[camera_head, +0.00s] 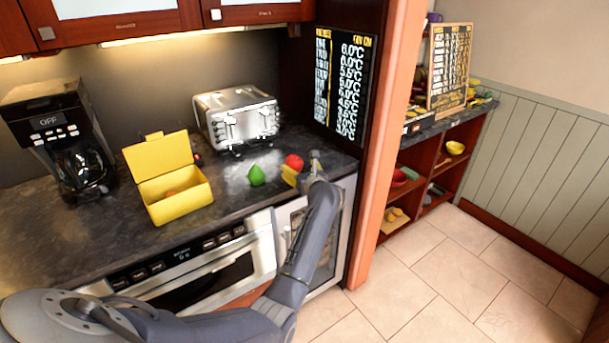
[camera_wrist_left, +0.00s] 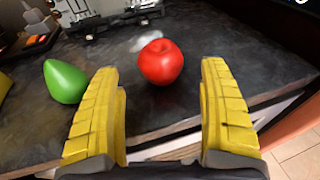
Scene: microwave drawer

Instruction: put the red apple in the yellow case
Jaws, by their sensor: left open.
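The red apple (camera_head: 294,161) sits on the dark counter near its right end. In the left wrist view the red apple (camera_wrist_left: 161,62) is ahead of and between the two yellow fingers, with a gap between it and them. My left gripper (camera_head: 299,177) is open and empty, low over the counter's front edge; its fingers also show in the left wrist view (camera_wrist_left: 163,110). The yellow case (camera_head: 180,207) stands open on the counter to the left, lid tilted back, with something orange-brown inside. My right gripper is not in view.
A green pear-like fruit (camera_head: 256,175) lies left of the apple; it also shows in the left wrist view (camera_wrist_left: 65,81). A toaster (camera_head: 237,118) stands behind, and a coffee maker (camera_head: 62,135) is at the left. Bare counter (camera_head: 100,235) lies in front of the coffee maker.

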